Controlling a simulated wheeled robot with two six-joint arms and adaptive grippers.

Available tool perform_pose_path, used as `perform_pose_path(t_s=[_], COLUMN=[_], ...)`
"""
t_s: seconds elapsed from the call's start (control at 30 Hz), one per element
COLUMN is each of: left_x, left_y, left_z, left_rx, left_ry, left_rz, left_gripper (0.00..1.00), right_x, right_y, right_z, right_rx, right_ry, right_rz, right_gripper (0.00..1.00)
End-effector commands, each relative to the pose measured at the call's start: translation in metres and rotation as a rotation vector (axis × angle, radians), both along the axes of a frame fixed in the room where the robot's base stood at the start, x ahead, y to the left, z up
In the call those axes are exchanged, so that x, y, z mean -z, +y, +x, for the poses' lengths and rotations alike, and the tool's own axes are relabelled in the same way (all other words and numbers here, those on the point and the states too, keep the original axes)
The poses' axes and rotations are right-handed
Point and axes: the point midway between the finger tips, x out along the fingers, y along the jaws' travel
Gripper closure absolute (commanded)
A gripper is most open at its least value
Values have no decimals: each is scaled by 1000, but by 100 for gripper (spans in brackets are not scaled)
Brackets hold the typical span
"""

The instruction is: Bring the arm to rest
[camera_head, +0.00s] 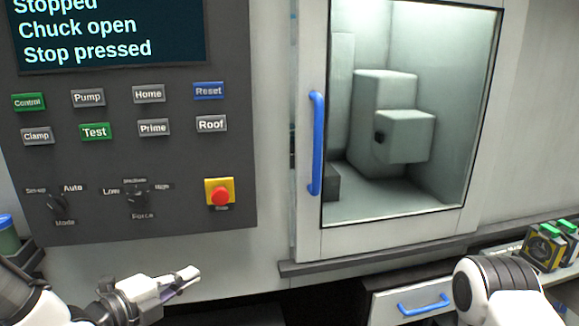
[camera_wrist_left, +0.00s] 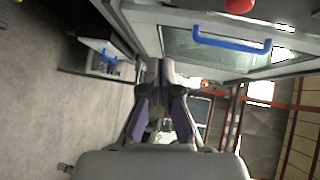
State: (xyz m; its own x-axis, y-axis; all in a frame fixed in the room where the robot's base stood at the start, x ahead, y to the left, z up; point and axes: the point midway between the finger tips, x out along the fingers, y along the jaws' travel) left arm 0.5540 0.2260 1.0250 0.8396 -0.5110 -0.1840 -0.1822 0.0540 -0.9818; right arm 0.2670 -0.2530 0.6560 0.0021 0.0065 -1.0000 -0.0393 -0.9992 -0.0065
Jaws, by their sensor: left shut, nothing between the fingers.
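My left gripper (camera_head: 190,278) is at the lower left of the head view, in front of and below the control panel (camera_head: 130,150). Its fingers are together and hold nothing. In the left wrist view the fingertips of my left gripper (camera_wrist_left: 161,72) meet, with floor and the machine front beyond them. My right arm shows at the lower right of the head view; its gripper is out of the picture. The panel's screen (camera_head: 105,38) reads "Stopped", "Chuck open", "Stop pressed". The red stop button (camera_head: 220,196) sits on a yellow plate.
The machine door (camera_head: 400,120) is closed, with a blue handle (camera_head: 315,143). A drawer (camera_head: 420,300) with a blue handle is below it, near my right arm. Small yellow-black items (camera_head: 545,247) stand on a ledge at right. A green container (camera_head: 8,236) is at the left edge.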

Motion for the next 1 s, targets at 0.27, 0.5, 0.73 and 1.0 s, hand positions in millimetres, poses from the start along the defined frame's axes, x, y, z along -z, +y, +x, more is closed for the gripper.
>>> perform_pose_path(t_s=[0.27,0.5,0.73,1.0], left_x=[236,360,369,369], left_y=[-22,-5,25,27], left_z=[-94,-241,-285,-287], left_rx=[-87,-696,-1515,-1709], left_ry=[672,1353,1457,1431], left_rz=[46,-172,-623,-801], left_gripper=[100,100,100,100], right_x=[0,0,0,0], right_y=[0,0,0,0], right_z=[0,0,0,0], right_rx=[0,0,0,0], right_ry=[0,0,0,0], right_rz=[0,0,0,0], right_gripper=[100,100,100,100])
